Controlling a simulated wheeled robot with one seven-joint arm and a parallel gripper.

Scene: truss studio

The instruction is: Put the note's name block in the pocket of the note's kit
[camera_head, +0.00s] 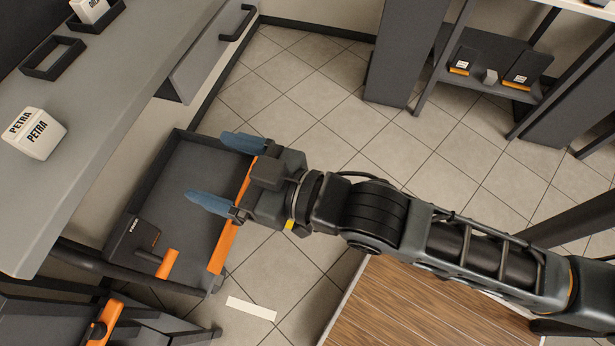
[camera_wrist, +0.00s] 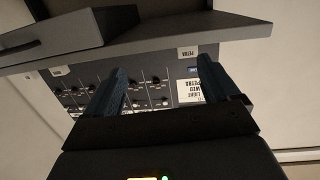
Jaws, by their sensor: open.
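A white block (camera_head: 36,134) marked PETRA stands on the grey counter at the left of the head view. In the wrist view, a white note (camera_wrist: 189,92) on a dark panel seems to read LIGHT, WED, PETRA. My gripper (camera_head: 208,168) is open and empty, its blue fingers above a dark tray or drawer (camera_head: 190,165) with an orange edge. A dark case (camera_head: 138,236) with small print and an orange part lies in it. An empty black frame (camera_head: 53,58) sits on the counter beyond the PETRA block. I cannot tell which thing is the kit's pocket.
Another white block (camera_head: 90,10) sits in a black frame at the counter's far end. Dark cases with orange bands (camera_head: 462,61) stand on a shelf at the upper right. The tiled floor (camera_head: 330,85) between is clear. The wrist view shows a knobbed panel (camera_wrist: 140,85).

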